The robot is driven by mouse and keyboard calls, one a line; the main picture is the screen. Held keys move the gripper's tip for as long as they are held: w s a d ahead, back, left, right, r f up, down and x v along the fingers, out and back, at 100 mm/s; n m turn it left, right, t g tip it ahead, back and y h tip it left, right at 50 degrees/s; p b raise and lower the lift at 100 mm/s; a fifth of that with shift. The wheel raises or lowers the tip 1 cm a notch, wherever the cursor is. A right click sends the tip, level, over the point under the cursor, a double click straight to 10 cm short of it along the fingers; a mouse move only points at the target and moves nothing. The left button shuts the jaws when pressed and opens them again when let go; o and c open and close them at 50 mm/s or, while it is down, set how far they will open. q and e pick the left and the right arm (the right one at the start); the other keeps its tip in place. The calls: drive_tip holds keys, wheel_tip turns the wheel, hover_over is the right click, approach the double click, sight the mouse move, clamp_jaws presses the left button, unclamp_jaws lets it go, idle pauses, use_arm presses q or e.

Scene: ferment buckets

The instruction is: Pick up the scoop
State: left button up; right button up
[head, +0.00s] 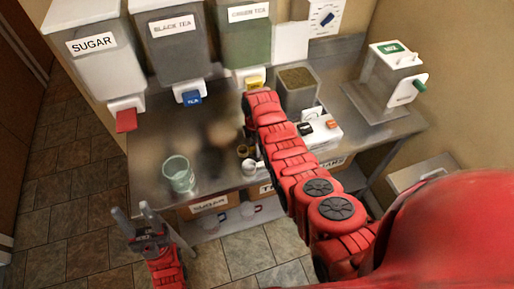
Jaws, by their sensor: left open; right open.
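I cannot pick out the scoop for certain. A small pale rounded thing (249,167) lies by the counter's front edge, beside my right arm; it is too small to tell whether it is the scoop. My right arm reaches up across the counter, and its gripper (247,141) is mostly hidden beside the arm, close above small brownish round things. Nothing is visibly held in it. My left gripper (135,217) is open and empty, low at the left, in front of the counter, with its fingers pointing up.
On the metal counter (150,135) stand a clear glass (179,174), an open bin of dark grains (297,78) and a white device with buttons (322,132). Sugar (100,70), black tea (180,55) and green tea (245,42) dispensers line the back. A sealing machine (385,80) stands right.

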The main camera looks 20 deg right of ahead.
clamp_jaws()
drive_tip(key=shift+r, duration=0.15)
idle(0.4)
